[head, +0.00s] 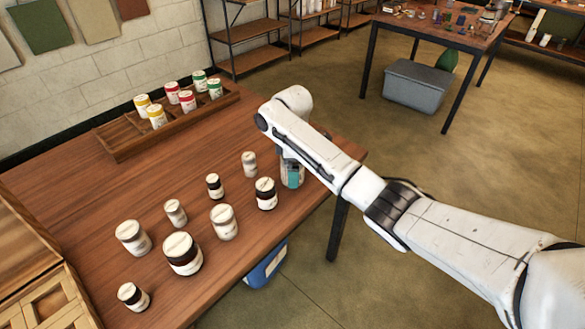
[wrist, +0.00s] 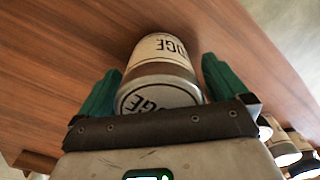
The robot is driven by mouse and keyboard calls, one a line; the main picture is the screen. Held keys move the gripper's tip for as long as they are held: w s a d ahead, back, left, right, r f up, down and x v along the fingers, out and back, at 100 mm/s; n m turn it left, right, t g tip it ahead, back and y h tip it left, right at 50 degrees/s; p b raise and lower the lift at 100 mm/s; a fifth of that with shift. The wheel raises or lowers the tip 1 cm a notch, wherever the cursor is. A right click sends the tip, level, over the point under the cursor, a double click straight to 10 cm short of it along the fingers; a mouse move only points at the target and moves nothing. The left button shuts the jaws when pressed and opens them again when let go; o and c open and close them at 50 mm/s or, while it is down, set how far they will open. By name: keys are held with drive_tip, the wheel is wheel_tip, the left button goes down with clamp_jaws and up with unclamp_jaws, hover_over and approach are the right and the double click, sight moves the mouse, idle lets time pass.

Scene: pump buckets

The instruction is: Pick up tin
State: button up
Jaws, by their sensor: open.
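A tin (wrist: 160,75) with a cream label, a brown band and dark letters ending in "DGE" is in the wrist view, on the wooden table. My gripper (wrist: 163,66) is open, with one green finger on each side of the tin. A gap shows between the tin and the right finger; the left finger is close to the tin, and I cannot tell if it touches. In the head view my gripper (head: 292,175) is low over the table's right edge, and the arm hides most of the tin there.
Several jars stand left of my gripper, the nearest a dark-banded jar (head: 265,193) and a small pale one (head: 249,164). A wooden rack (head: 120,145) with coloured tins is at the back. A blue bucket (head: 266,266) is below the table edge. A wooden crate (head: 50,300) is front left.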

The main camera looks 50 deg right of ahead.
drive_tip(key=shift+f, duration=0.15)
drive_tip(key=c, duration=1.2)
